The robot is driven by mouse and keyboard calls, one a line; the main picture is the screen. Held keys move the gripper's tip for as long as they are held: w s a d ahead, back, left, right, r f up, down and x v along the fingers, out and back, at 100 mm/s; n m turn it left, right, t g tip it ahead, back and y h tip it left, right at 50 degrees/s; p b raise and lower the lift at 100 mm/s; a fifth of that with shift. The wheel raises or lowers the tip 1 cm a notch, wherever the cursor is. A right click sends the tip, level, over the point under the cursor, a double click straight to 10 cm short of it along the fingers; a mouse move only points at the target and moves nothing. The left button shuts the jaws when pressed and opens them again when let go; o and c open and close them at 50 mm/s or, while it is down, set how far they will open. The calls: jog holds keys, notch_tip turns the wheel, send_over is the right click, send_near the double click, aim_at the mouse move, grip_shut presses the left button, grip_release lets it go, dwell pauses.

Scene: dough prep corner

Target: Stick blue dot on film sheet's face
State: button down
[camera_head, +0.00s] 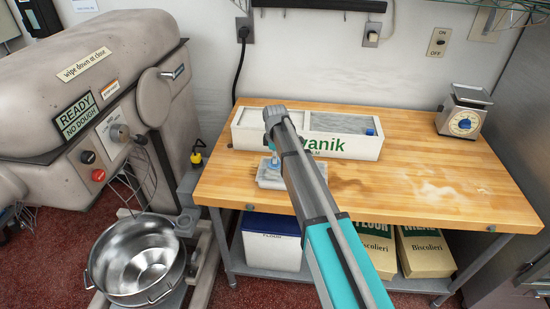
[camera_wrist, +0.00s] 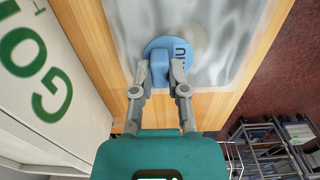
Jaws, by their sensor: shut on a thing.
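The blue dot is a round blue disc (camera_wrist: 158,44) with a raised tab and dark lettering at its right side. My gripper (camera_wrist: 161,70) is shut on the tab, one grey finger on each side. The disc overlaps the lower part of the translucent, greyish film sheet (camera_wrist: 220,45) in the wrist view; I cannot tell whether they touch. In the head view, a small pale, sheet-like piece (camera_head: 265,184) lies on the table in front of the white box, partly hidden by my arm. My fingertips are mostly hidden there.
The white box (camera_head: 365,148) with green lettering stands behind the sheet on the wooden table (camera_head: 430,205). A small blue item (camera_head: 371,132) shows at its right end. A scale (camera_head: 465,112) stands at the back right. The table's right half is mostly clear. A mixer (camera_head: 110,90) stands left.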

jog(key=shift+f, duration=0.25)
jog(key=c, duration=0.6)
grip_release()
jog(key=shift+o, duration=0.2)
jog(key=shift+r, duration=0.15)
jog(key=shift+r+p, duration=3.85)
jog(key=shift+r, duration=0.05)
jog(key=shift+d, duration=0.1)
jog(key=s+d+f+m+b, duration=0.2)
jog(key=s+d+m, duration=1.5)
jog(key=s+d, duration=0.6)
jog(key=s, duration=0.4)
jog(key=shift+d+f+b, duration=0.2)
jog(key=shift+f+b, duration=0.15)
